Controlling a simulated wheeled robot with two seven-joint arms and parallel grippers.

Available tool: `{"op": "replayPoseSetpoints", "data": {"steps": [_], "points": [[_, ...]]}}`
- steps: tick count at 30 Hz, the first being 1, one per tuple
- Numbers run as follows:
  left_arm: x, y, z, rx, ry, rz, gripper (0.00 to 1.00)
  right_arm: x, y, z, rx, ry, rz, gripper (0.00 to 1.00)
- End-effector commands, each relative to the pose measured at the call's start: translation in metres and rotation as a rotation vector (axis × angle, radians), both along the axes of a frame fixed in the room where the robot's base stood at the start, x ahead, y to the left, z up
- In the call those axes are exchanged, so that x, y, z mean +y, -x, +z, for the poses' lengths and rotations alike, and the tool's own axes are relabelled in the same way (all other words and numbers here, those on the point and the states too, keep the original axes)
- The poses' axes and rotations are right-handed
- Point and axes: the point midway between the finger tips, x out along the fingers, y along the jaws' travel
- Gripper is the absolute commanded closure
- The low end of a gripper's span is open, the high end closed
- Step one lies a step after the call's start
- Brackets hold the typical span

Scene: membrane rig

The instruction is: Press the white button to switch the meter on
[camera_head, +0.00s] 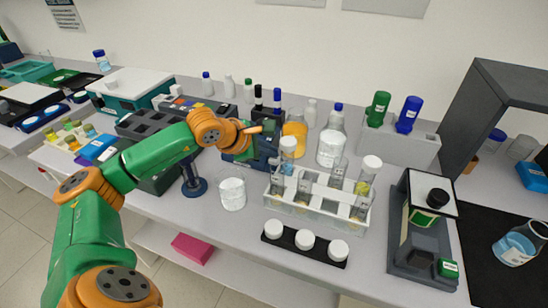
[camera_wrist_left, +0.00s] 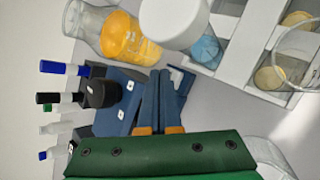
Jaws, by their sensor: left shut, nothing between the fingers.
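A dark blue device, which looks like the meter (camera_head: 266,153), stands at the back middle of the bench, partly hidden behind my left gripper. Blue parts of it (camera_wrist_left: 112,117) also show in the left wrist view, beside and behind the fingers. I cannot clearly make out the white button; a small pale mark shows on the blue body in the wrist view. My left gripper (camera_head: 254,129) is at the device, shut and empty. Its fingers (camera_wrist_left: 160,74) lie together over the device in the wrist view; contact cannot be told. My right gripper is not in view.
A white rack (camera_head: 318,212) of tubes stands right of the device, with a black strip of white caps (camera_head: 304,243) in front. A white-filled beaker (camera_head: 232,194) and an orange-filled bottle (camera_head: 295,136) stand close by.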

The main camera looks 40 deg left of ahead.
Motion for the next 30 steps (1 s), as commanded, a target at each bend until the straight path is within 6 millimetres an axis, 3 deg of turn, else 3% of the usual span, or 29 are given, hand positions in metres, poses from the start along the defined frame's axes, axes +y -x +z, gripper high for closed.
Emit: {"op": "replayPoseSetpoints", "data": {"steps": [19, 30], "points": [[0.0, 0.0, -0.006, 0.0, 0.0, 0.0, 1.0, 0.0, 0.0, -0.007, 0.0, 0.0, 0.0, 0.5], [0.0, 0.0, 0.01, 0.0, 0.0, 0.0, 1.0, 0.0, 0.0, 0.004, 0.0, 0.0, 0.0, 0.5]]}}
